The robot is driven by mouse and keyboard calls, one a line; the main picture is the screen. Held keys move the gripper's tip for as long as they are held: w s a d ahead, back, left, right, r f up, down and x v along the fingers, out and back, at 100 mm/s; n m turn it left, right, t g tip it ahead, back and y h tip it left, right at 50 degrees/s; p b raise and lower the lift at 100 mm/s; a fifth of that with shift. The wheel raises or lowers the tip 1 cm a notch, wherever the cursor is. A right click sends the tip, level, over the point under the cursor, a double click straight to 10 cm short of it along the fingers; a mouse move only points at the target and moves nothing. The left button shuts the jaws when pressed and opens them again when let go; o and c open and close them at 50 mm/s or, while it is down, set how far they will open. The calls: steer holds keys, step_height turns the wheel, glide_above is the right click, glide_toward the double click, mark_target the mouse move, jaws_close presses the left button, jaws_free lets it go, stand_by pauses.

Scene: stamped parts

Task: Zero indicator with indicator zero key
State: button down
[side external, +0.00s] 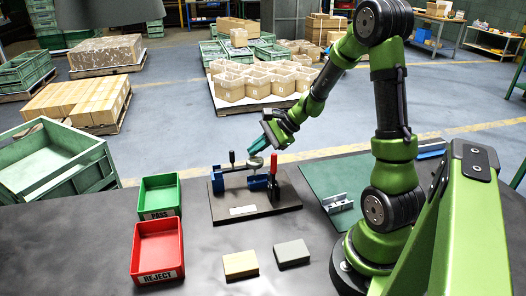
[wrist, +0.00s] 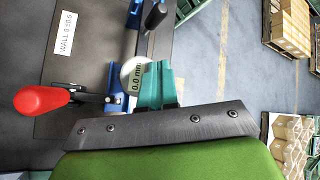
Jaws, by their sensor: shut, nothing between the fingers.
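The indicator (side external: 255,163) is a round gauge mounted on the fixture between its blue blocks. In the wrist view the indicator (wrist: 132,72) shows a display reading 0.0 mm. My gripper (side external: 257,146) has teal fingers and is shut and empty, just above the indicator. In the wrist view the fingers (wrist: 158,80) overlap the indicator's edge; I cannot tell whether they touch it. The zero key cannot be made out. The fixture's dark base plate (side external: 225,212) carries a red-handled lever (side external: 273,166) and a black-knobbed handle (side external: 232,157).
A green PASS bin (side external: 159,182) and red REJECT bin (side external: 158,275) stand left of the fixture. A tan block (side external: 240,264) and grey block (side external: 292,253) lie in front. A metal bracket (side external: 338,204) rests on a green mat (side external: 325,174) at right.

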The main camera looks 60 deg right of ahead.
mark_target(257, 157)
steer(key=shift+r, duration=0.75)
steer(key=shift+r, duration=2.5)
